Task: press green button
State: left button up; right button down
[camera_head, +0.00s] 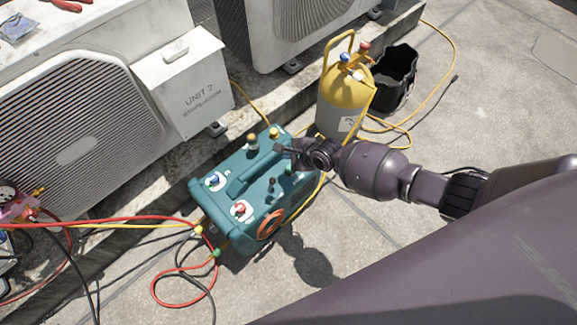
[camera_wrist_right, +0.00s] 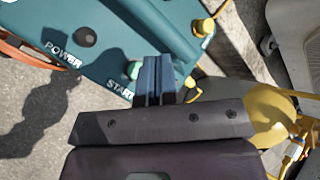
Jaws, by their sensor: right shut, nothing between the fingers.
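The teal machine (camera_head: 243,192) stands on the rooftop floor, with blue and red knobs on its top. The green button (camera_wrist_right: 133,70) shows in the right wrist view beside the START label, partly hidden behind my fingers. In the head view a small green spot shows just below my right gripper (camera_head: 283,150). My right gripper is shut and empty, with its fingers (camera_wrist_right: 155,75) over the machine's top by the button. I cannot tell whether they touch it. My left gripper is not in view.
A yellow cylinder (camera_head: 344,98) and a black bucket (camera_head: 397,80) stand behind my right arm. Red, yellow and black hoses (camera_head: 185,299) lie at the left. Open concrete lies in front of the machine.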

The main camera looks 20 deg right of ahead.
jog(key=f, duration=0.1)
jog(key=f+b, duration=0.1)
jog(key=f, duration=0.2)
jog(key=shift+s+b, duration=0.25)
jog(key=shift+b, duration=0.15)
jog(key=shift+w+f+b, duration=0.15)
jog(key=shift+f+b, duration=0.35)
jog(key=shift+f, duration=0.3)
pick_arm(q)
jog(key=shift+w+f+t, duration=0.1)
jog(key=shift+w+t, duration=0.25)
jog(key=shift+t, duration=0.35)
pick_arm(e)
jog(key=shift+w, duration=0.1)
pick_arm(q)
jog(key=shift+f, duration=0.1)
pick_arm(e)
jog(key=shift+f, duration=0.15)
pick_arm(q)
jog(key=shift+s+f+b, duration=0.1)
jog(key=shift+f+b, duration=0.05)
jog(key=shift+b, duration=0.2)
pick_arm(e)
jog(key=shift+f, duration=0.3)
